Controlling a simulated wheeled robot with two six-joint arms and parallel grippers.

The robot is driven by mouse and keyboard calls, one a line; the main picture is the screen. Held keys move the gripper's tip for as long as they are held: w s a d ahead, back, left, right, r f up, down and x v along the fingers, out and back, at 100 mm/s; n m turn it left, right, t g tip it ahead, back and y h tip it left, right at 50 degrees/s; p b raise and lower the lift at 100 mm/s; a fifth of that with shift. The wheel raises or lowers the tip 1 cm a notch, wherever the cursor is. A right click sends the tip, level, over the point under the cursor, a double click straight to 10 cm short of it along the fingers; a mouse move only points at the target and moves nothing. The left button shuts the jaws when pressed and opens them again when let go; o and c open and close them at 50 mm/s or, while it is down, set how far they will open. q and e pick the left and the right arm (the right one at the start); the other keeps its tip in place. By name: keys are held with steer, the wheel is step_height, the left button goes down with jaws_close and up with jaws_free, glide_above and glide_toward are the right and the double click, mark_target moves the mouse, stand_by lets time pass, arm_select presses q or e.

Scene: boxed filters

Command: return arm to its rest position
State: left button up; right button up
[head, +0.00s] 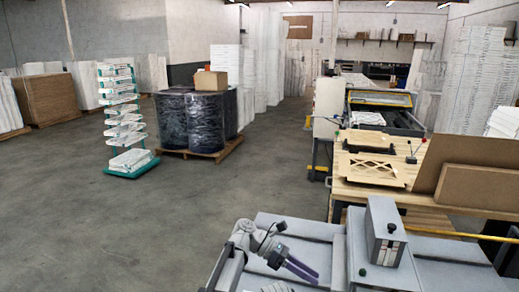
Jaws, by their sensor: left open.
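My left arm (262,243) is folded low in the head view, over a flat grey surface at the bottom middle. My left gripper (311,275) points right and slightly down, with two dark purple fingers. They are apart, with nothing visible between them. Whether the fingers touch the grey surface I cannot tell. My right gripper is not in view.
A wooden workbench (416,190) with flat wooden panels stands on the right. A teal rack (129,169) of white flat packs and black-wrapped drums (205,124) on a pallet stand at the left. The grey floor between is clear.

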arm_select(q)
steer(key=s+a+f+m+t+y, duration=0.2)
steer(key=s+a+f+m+y, duration=0.25)
steer(key=a, duration=0.55)
steer(key=s+a+f+m+t+y, duration=0.1)
steer(key=a+f+m+t+y, duration=0.1)
steer(key=a+f+m+y, duration=0.45)
steer(key=s+a+f+m+t+y, duration=0.1)
steer(key=s+a+f+m+t, duration=0.35)
steer(key=a, duration=0.85)
steer(key=s+d+r+m+g+y, duration=0.1)
steer(key=s+d+m, duration=0.1)
steer(key=d, duration=0.3)
steer(key=s+d+m+g, duration=0.2)
steer(key=d+m, duration=0.2)
steer(key=d, duration=0.1)
steer(key=shift+s+r+y, duration=0.3)
steer(key=shift+r+y, duration=0.05)
steer(key=shift+y, duration=0.05)
